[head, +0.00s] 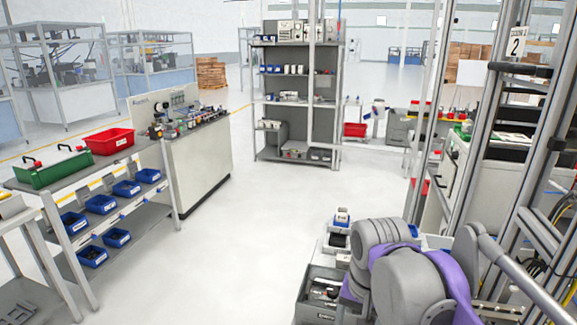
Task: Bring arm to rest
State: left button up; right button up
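Neither my left nor my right gripper shows in the head view. A grey and purple jointed arm (408,280) fills the lower right; I cannot tell whether it is mine. It is bent, and no fingertips show on it. No yellow arm is in view.
A workbench with a green crate (55,169), a red bin (109,141) and blue bins (101,204) stands at left. A grey shelf rack (296,90) stands at the back. Metal frame posts (480,120) rise at right. The middle floor (235,225) is clear.

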pick_arm(q)
jog(key=shift+w+f, duration=0.1)
jog(key=shift+w, duration=0.45)
pick_arm(e)
jog(key=s+d+f+n+t, duration=0.2)
jog(key=s+f, duration=0.3)
jog(key=f, duration=0.4)
jog(key=s+d+f+n+t, duration=0.2)
jog(key=s+f, duration=0.3)
jog(key=f, duration=0.3)
jog(key=shift+s+d+f+n+t, duration=0.3)
jog(key=shift+s+d+f+n, duration=0.1)
jog(key=shift+d, duration=0.15)
